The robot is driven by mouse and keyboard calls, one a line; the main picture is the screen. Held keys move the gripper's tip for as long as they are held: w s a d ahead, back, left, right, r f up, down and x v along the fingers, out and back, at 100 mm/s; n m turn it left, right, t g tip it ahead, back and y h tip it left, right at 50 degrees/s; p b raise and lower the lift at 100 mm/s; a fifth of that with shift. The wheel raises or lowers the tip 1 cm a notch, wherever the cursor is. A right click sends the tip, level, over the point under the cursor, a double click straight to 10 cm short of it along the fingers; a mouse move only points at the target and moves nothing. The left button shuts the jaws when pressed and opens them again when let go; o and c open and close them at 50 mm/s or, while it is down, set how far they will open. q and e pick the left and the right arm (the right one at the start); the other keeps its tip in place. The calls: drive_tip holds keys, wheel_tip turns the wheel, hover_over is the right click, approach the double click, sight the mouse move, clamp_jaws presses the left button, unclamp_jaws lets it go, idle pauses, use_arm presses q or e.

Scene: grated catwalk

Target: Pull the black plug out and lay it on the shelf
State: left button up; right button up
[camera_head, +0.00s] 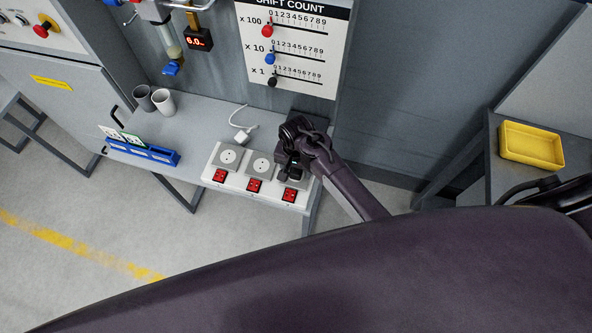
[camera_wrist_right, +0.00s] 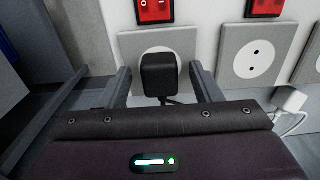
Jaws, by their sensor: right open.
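The black plug (camera_wrist_right: 159,75) sits in a grey socket of the white socket strip (camera_wrist_right: 205,25) in the wrist view. My right gripper (camera_wrist_right: 160,78) is open, with one finger on each side of the plug and gaps showing between. The grey shelf (camera_head: 205,117) extends left and behind the strip. My left gripper is not in view.
A white plug with cord (camera_head: 241,133) lies on the shelf behind the empty sockets. Two cups (camera_head: 163,103) and a blue rack (camera_head: 150,154) stand to the left. Red switches (camera_head: 254,185) line the strip's front. A yellow tray (camera_head: 531,146) is at right. Mid-shelf is clear.

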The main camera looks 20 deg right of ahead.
clamp_jaws()
drive_tip(key=shift+r, duration=3)
